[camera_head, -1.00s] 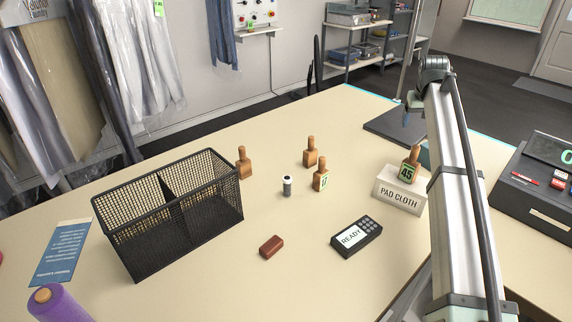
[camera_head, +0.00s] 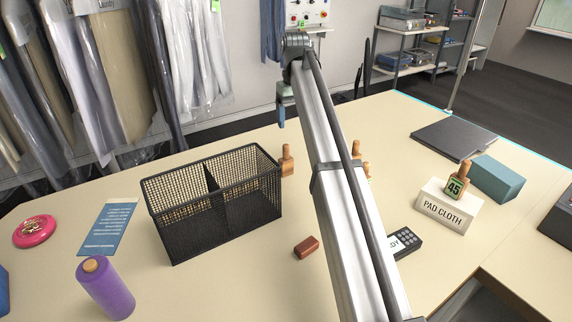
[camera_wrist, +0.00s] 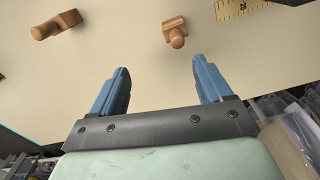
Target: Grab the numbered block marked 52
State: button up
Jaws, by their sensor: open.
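No label reading 52 is legible now. A wooden block with a knob handle (camera_head: 287,161) stands just right of the mesh basket. Two more (camera_head: 356,150) (camera_head: 366,170) are mostly hidden behind my arm. Another block (camera_head: 459,180), labelled 45, sits on the pad cloth box. In the wrist view, two wooden blocks, one at left (camera_wrist: 56,25) and one near centre (camera_wrist: 174,31), lie beyond the fingertips, labels unseen. My gripper (camera_wrist: 161,75) is open and empty, with blue fingers. In the head view my gripper (camera_head: 281,108) is above the table's far side, partly seen.
A black mesh basket (camera_head: 190,242) stands left of centre. A brown bar (camera_head: 306,247), a keypad device (camera_head: 405,243), the pad cloth box (camera_head: 449,207) and a teal block (camera_head: 497,178) occupy the right. A purple spool (camera_head: 106,290) is front left.

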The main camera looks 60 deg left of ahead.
jog(key=shift+s+a, duration=0.2)
jog(key=shift+s, duration=0.4)
jog(key=shift+s+a, duration=0.2)
jog(key=shift+s, duration=0.35)
jog(key=shift+f, duration=0.2)
send_over(286, 158)
jog(key=a, duration=0.1)
jog(key=f, duration=0.8)
jog(key=shift+w, duration=0.4)
jog(key=shift+s+f, duration=0.1)
jog(key=shift+f, duration=2.55)
jog(key=c, duration=1.3)
jog(key=shift+r, duration=0.1)
